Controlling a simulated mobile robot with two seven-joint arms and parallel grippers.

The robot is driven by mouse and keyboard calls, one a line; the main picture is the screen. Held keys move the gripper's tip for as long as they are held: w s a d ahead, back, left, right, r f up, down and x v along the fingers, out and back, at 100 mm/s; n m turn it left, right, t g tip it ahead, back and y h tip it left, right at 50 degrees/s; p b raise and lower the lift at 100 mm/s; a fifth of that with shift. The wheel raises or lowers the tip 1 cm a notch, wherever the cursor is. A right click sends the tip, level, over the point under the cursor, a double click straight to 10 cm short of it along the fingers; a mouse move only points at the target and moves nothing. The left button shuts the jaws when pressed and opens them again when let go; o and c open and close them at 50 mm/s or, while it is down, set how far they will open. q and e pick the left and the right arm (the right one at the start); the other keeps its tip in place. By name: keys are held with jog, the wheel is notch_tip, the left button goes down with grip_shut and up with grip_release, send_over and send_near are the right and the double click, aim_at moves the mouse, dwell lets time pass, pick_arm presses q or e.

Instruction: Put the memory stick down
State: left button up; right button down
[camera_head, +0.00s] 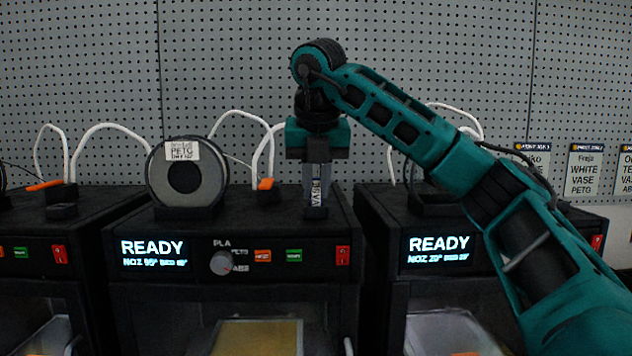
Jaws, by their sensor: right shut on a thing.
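My right gripper (317,180) points straight down over the top of the middle black printer (200,285), towards its right side. Its fingers are shut on a small upright piece, the memory stick (318,198), which has a pale label with vertical lettering too small to read surely. The stick's lower end is at a small dark block on the printer's top front edge; I cannot tell whether it touches or sits in it. My left gripper is not in view.
A grey filament spool (187,172) labelled PETG stands left of the gripper. White tubes and an orange-tipped part (267,185) are close by. The middle printer's front has a READY display (154,252), a knob (222,263) and buttons. Another READY printer (440,250) stands right; pegboard is behind.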

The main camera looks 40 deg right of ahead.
jog(key=shift+f, duration=0.2)
jog(key=c, duration=1.1)
grip_release()
jog(key=shift+r, duration=0.1)
jog(key=shift+r, duration=0.15)
jog(key=shift+v, duration=6)
